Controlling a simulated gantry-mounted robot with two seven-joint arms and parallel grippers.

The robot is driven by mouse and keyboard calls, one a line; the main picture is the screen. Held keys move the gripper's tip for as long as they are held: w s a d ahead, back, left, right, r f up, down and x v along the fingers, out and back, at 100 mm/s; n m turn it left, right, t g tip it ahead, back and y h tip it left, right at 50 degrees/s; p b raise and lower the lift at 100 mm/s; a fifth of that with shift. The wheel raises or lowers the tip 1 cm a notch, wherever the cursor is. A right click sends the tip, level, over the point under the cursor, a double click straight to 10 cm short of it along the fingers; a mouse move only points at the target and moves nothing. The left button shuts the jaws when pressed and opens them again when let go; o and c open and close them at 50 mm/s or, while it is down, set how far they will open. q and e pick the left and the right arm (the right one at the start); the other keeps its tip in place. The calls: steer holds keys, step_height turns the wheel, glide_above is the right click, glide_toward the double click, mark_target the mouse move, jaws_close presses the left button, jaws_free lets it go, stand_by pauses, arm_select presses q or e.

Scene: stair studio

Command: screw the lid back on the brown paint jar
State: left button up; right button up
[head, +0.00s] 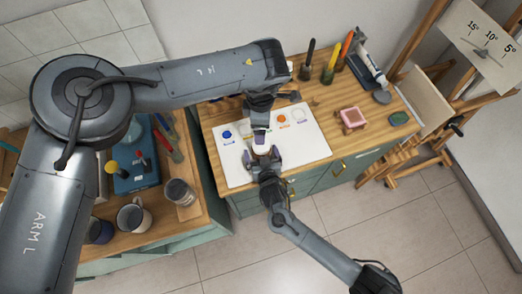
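A small pale item with a brownish tone (261,149), which looks like the paint jar or its lid, is between my two grippers over the white sheet (240,172). My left gripper (260,138) reaches down to it from the back, its fingertips close above it. My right gripper (262,155) comes from the front, with a finger on each side of it. I cannot tell whether either gripper is closed on jar or lid. The jar and lid cannot be told apart; the grippers cover most of them.
Upright brushes or markers (330,62) stand at the back. A side table (150,232) holds mugs and a blue box.

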steer(key=v, duration=1.1)
steer(key=shift+w, duration=0.1)
